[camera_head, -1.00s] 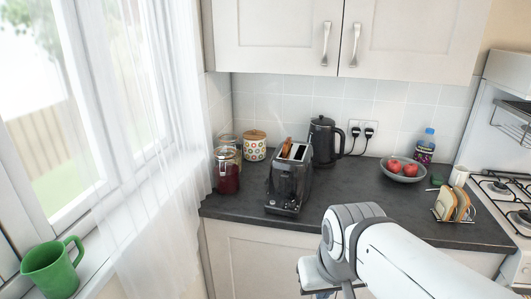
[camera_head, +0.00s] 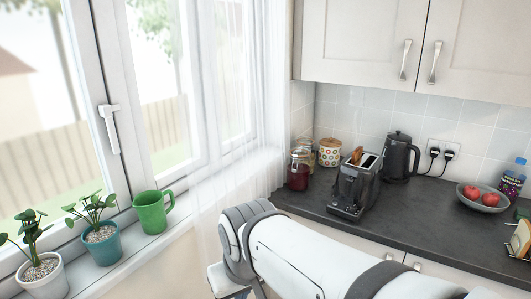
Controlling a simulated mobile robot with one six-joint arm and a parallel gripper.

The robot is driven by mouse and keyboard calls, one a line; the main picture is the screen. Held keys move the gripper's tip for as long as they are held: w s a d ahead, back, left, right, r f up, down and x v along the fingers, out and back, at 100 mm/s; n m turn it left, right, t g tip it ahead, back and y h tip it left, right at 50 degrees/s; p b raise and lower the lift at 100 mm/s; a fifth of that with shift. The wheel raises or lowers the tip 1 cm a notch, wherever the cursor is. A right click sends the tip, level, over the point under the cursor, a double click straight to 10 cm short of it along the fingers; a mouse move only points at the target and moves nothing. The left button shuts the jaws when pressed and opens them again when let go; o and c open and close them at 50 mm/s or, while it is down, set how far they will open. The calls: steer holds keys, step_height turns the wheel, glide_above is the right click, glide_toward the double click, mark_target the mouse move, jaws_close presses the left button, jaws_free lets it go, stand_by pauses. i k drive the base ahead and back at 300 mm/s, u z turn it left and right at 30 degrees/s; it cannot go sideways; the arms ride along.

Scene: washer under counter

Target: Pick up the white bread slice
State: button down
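A pale bread slice (camera_head: 521,239) with a tan crust stands in a small wire rack (camera_head: 511,252) at the right edge of the view. The edge of the frame cuts off the rack, so I cannot tell for sure which slice is the white one. A browned slice (camera_head: 357,155) sticks up out of the black toaster (camera_head: 355,187) on the counter. My arm reaches across the bottom of the view, to the left of the counter front. My gripper is below the frame, so its fingers do not show.
The dark counter (camera_head: 410,220) is clear between toaster and rack. A kettle (camera_head: 400,158), jars (camera_head: 299,170) and a fruit bowl (camera_head: 482,200) stand behind. A green mug (camera_head: 151,212) and potted plants (camera_head: 101,240) line the windowsill. Wall cabinets hang above.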

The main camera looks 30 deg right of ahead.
mark_target(357, 154)
steer(key=u, duration=0.85)
steer(key=k, duration=1.15)
steer(key=z, duration=1.75)
steer(key=i, duration=1)
steer(key=u, duration=0.05)
steer(key=k, duration=0.5)
steer(key=z, duration=0.95)
